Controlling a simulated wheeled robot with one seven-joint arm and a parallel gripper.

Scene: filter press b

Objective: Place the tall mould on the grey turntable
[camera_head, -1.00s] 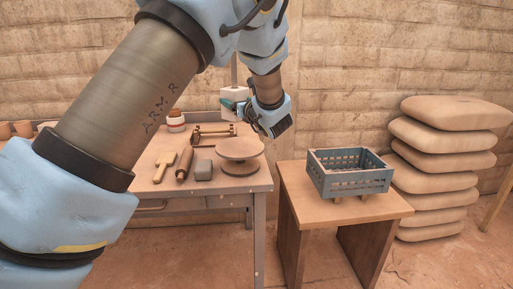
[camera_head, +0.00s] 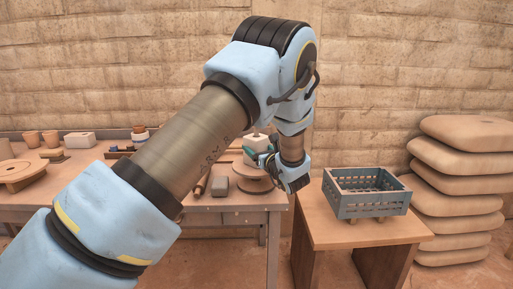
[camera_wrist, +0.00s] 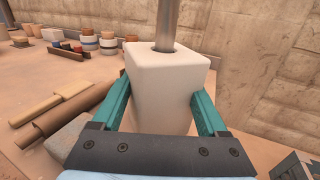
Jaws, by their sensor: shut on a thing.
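The tall mould (camera_wrist: 165,85) is a pale, upright block with a round hole in its top; a grey metal rod appears to rise from that hole in the wrist view. My gripper (camera_wrist: 160,100) is shut on it, teal fingers on two opposite sides. In the head view my gripper (camera_head: 263,154) and the mould (camera_head: 256,143) are by the workbench's right end. A round, grey-brown turntable (camera_head: 253,184) stands there, partly hidden by my arm. Whether the mould is above it or behind it, and any gap below, I cannot tell.
Beside that turntable lie a grey block (camera_head: 219,186) and a rolling pin (camera_wrist: 68,113). Another round turntable (camera_head: 18,172) is at the bench's far left. A blue-grey crate (camera_head: 367,191) stands on a side table (camera_head: 340,231) at right, near stacked sacks (camera_head: 460,190).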

